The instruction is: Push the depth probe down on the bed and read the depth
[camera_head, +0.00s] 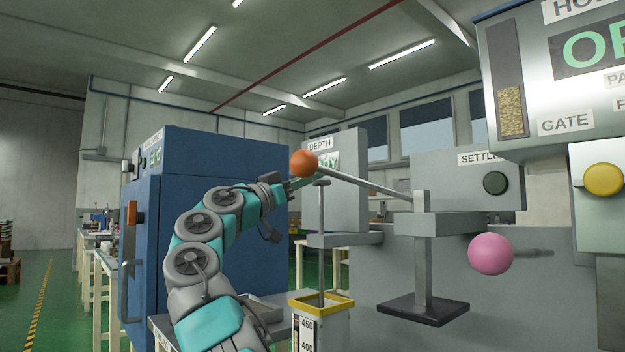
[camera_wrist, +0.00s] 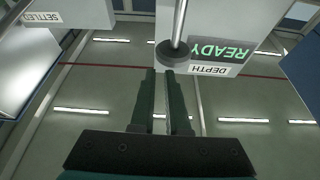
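The depth probe (camera_head: 321,235) is a thin upright grey rod with a small flat cap. Its lower end goes into the yellow-rimmed column (camera_head: 333,305). In the wrist view, which is upside down, the probe's dark round cap (camera_wrist: 172,54) shows just beyond my fingertips. My gripper (camera_head: 302,181) is close beside the cap in the head view, partly behind an orange ball; contact cannot be told. In the wrist view my gripper (camera_wrist: 160,72) has a narrow gap between its fingers, with nothing in it. The depth display (camera_head: 338,160) reads READY in the wrist view (camera_wrist: 222,50). The bed is hidden.
A lever with the orange ball (camera_head: 303,163) crosses near my gripper. A pink ball (camera_head: 490,254) sticks out at right. The SETTLE box (camera_head: 465,180) and GATE panel (camera_head: 550,90) stand right. A blue cabinet (camera_head: 200,220) stands left behind my arm.

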